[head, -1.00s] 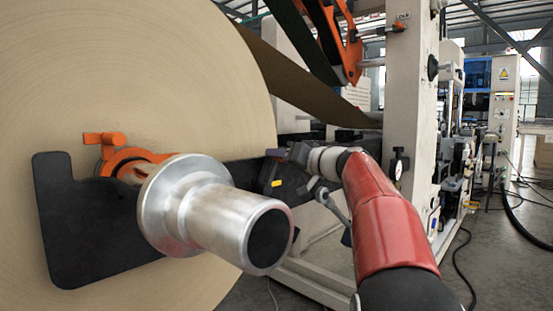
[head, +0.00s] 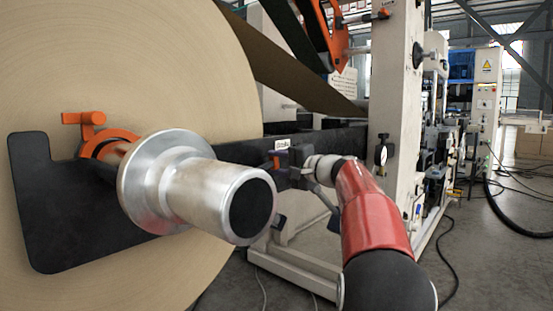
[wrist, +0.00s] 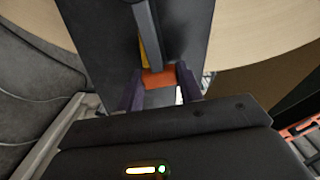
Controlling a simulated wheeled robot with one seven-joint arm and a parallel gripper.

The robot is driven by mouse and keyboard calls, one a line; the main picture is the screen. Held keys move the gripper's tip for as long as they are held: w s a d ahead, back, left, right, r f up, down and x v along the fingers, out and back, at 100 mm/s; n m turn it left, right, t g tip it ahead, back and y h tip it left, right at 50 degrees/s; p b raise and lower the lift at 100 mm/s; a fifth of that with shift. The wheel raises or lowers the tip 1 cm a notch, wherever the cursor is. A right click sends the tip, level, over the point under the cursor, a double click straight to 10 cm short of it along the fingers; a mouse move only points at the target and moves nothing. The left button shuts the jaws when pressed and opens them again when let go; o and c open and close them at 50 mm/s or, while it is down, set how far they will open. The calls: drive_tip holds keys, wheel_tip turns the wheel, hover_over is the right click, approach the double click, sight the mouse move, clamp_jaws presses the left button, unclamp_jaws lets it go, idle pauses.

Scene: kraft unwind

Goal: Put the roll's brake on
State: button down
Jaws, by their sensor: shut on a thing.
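The large kraft paper roll (head: 110,70) fills the left of the head view, its steel shaft (head: 215,195) pointing towards me. A black support arm (head: 330,140) runs right from the roll, with a small white label (head: 283,143) whose text is too small to read. My gripper (head: 280,160) is at this arm, right of the shaft. In the wrist view, its purple fingers (wrist: 158,90) are shut on an orange grip (wrist: 158,78). A dark grey bar (wrist: 147,35) meets this grip and partly covers a yellow mark (wrist: 143,55).
An orange lever and collar (head: 92,120) sit on the shaft behind its steel flange. A pale machine post (head: 397,100) stands right of my gripper. Pale base rails (head: 290,270) lie below it. Open floor (head: 490,240) with cables is at the right.

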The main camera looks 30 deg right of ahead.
drive_tip(key=shift+d+f+m, duration=0.15)
drive_tip(key=shift+f+m, duration=0.8)
drive_tip(key=shift+m, duration=0.25)
drive_tip(key=shift+f, duration=0.1)
drive_tip(key=c, duration=0.9)
unclamp_jaws()
drive_tip(key=b+v, duration=0.1)
drive_tip(key=v, duration=0.6)
drive_tip(key=shift+s+d+b, duration=0.15)
drive_tip(key=shift+s+b, duration=0.2)
